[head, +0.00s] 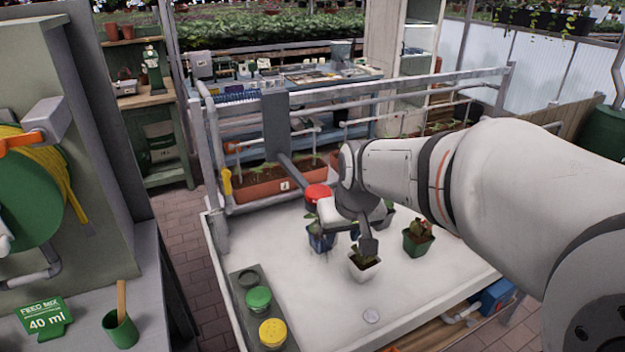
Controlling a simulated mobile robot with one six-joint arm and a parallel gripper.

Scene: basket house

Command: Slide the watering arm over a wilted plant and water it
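The watering arm (290,166) is a grey bar that hangs forward from a grey block (275,115) on the rail and ends at a red knob (318,193). My gripper (350,228) is just right of the knob, above the pots; whether it touches the knob and how its fingers stand is unclear. On the white bench are potted plants: a blue pot (321,241) partly hidden by my gripper, a white pot (365,270) below it, and a green pot (418,245) with reddish leaves to the right. Another dark pot (389,214) is half hidden. Which plant is wilted is hard to tell.
A panel with a green button (258,298) and a yellow button (272,331) lies along the bench's left edge. A "FEED MIX 40 ml" sign (42,318) and green cup (121,331) stand at left.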

